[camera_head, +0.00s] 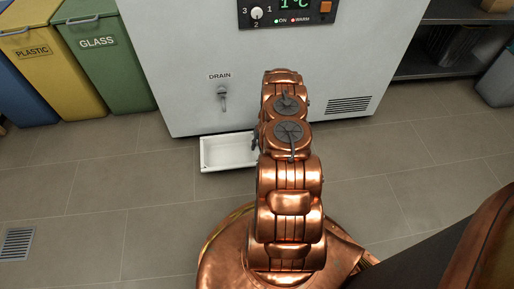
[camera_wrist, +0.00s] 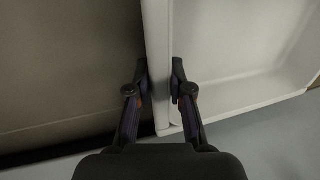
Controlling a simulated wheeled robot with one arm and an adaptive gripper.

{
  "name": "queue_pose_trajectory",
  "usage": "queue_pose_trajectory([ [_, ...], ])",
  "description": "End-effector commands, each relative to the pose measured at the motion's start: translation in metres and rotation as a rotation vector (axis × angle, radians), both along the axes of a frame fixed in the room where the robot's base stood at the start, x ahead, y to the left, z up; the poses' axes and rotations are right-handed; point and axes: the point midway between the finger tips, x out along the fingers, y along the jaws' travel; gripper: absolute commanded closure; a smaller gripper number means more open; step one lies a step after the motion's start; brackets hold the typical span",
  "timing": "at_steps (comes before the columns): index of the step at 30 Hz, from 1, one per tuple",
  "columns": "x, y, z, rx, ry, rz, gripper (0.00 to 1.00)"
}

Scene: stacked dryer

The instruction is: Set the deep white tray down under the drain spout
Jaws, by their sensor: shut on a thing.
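The deep white tray (camera_head: 228,168) is low in front of the white machine, below and slightly in front of the drain spout (camera_head: 223,98). It looks level; I cannot tell whether it touches the floor. My gripper (camera_head: 255,139) is at the tray's right end, mostly hidden by my arm in the head view. In the wrist view, my gripper (camera_wrist: 160,82) is shut on the tray's wall (camera_wrist: 158,40), with one finger inside and one outside. The visible inside of the tray is empty.
The white machine (camera_head: 180,60) stands just behind the tray. A green glass bin (camera_head: 108,70) and a yellow plastic bin (camera_head: 52,70) stand at the left. The tiled floor (camera_head: 110,190) is clear in front, with a floor grate (camera_head: 16,243) at the lower left.

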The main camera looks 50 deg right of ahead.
Motion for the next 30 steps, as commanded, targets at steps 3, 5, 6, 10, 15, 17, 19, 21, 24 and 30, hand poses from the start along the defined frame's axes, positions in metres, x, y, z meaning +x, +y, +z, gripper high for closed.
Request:
queue_pose_trajectory([
  [3, 0.0004, -0.0007, -0.0027, -0.001, -0.001, -0.001, 1.00],
  [5, 0.0005, -0.0009, -0.0019, -0.001, -0.001, -0.001, 1.00],
  [6, 0.0005, -0.0010, -0.0018, -0.001, -0.001, -0.001, 1.00],
  [10, 0.0006, -0.0008, -0.0028, -0.001, -0.001, -0.001, 1.00],
  [15, 0.0006, -0.0010, -0.0039, -0.001, -0.002, -0.001, 0.69],
  [17, 0.0006, -0.0010, -0.0039, -0.001, -0.002, -0.001, 0.62],
  [19, 0.0006, -0.0010, -0.0039, -0.001, -0.002, -0.001, 0.55],
  [21, 0.0006, -0.0010, -0.0039, -0.001, -0.002, -0.001, 0.55],
  [24, 0.0006, -0.0010, -0.0039, -0.001, -0.002, -0.001, 0.55],
  [30, 0.0006, -0.0011, -0.0030, -0.001, -0.002, -0.001, 0.55],
])
